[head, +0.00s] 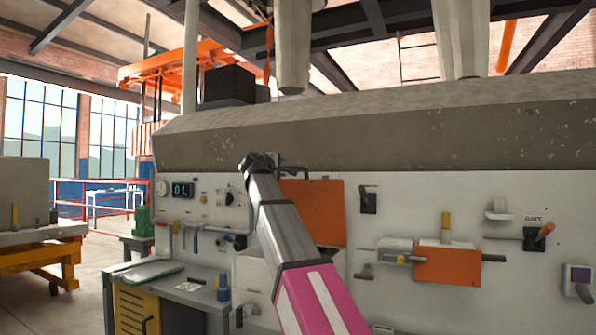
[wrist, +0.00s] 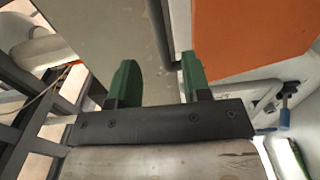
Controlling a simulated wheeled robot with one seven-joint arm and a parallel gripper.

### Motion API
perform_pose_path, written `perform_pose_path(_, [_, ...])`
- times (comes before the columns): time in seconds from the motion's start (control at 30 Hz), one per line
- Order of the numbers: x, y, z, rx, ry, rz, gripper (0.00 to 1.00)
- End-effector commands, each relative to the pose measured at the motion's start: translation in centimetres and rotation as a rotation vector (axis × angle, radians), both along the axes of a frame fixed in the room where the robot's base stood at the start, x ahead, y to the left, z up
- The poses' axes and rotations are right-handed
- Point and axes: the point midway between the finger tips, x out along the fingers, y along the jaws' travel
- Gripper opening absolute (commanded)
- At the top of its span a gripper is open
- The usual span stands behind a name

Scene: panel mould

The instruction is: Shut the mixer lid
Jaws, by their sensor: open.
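The mixer lid appears to be the orange panel (head: 325,212), standing raised against the pale wall above a white box with a dark opening. The orange panel also fills the upper right of the wrist view (wrist: 245,35). My gripper (head: 258,160) is at the panel's upper left, close to a dark bar-like handle (head: 293,172). In the wrist view my two green fingers (wrist: 158,80) are apart. A dark bar (wrist: 160,30) shows between them, nearer the right finger; I cannot tell whether they touch. My arm hides part of the box.
A second orange panel (head: 447,266) with handles is further right on the wall. A gate lever (head: 540,235) and a dark switch (head: 368,199) stick out nearby. A concrete-like ledge (head: 400,130) overhangs above. A grey workbench (head: 190,292) stands at left.

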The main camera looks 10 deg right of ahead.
Motion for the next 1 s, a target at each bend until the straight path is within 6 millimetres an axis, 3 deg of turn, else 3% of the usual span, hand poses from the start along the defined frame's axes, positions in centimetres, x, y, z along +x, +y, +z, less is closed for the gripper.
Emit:
perform_pose_path(0.17, [1.2, -0.8, 0.1, 0.0, 0.0, 0.0, 0.44])
perform_pose_path(0.6, [7.2, -5.0, 0.0, 0.001, 0.001, 0.0, 0.44])
perform_pose_path(1.0, [8.7, -6.3, -0.1, 0.0, 0.0, 0.0, 0.44])
